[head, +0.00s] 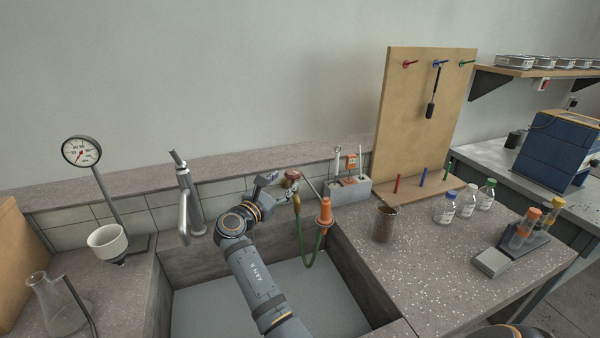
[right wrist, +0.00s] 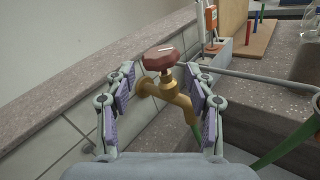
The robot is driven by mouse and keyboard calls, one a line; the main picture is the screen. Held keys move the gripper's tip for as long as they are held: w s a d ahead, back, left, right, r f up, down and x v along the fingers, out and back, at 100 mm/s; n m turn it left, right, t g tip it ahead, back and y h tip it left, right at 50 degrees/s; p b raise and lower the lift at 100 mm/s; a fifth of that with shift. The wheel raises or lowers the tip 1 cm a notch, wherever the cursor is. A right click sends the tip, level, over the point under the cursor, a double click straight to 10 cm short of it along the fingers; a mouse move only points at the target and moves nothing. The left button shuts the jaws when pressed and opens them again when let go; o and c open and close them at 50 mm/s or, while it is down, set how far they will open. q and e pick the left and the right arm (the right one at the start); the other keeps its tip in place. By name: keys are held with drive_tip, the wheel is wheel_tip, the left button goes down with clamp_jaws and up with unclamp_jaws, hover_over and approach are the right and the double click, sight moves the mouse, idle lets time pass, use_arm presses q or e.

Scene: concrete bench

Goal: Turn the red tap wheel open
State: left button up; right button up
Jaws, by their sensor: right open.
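The red tap wheel (right wrist: 161,59) sits on top of a brass tap (right wrist: 176,98) that comes out of the tiled wall. In the head view the red wheel (head: 293,174) shows just behind my right gripper (head: 283,186). In the right wrist view my right gripper (right wrist: 160,112) is open, with one finger on each side of the tap. The wheel stands between and slightly beyond the fingertips, and I see no clear contact. A green hose (head: 309,258) hangs from the tap over the sink. My left gripper is not in view.
A steel faucet (head: 188,205) stands left of my right arm. An orange nozzle (head: 325,211) and grey holder (head: 348,190) are to the right. A brown jar (head: 385,224) and several bottles stand on the right counter. The sink (head: 215,305) is empty below.

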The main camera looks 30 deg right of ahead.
sight(298, 170)
drive_tip(key=b+x, duration=0.4)
drive_tip(key=x, duration=0.5)
drive_tip(key=shift+w+d+f, duration=0.1)
drive_tip(key=shift+d+f, duration=0.05)
drive_tip(key=shift+d, duration=0.05)
drive_tip(key=shift+w+d+b, duration=0.25)
drive_tip(key=shift+d+b, duration=0.05)
drive_tip(key=shift+d, duration=0.2)
drive_tip(key=c, duration=0.8)
drive_tip(key=shift+c, duration=1.2)
drive_tip(key=shift+c, duration=0.4)
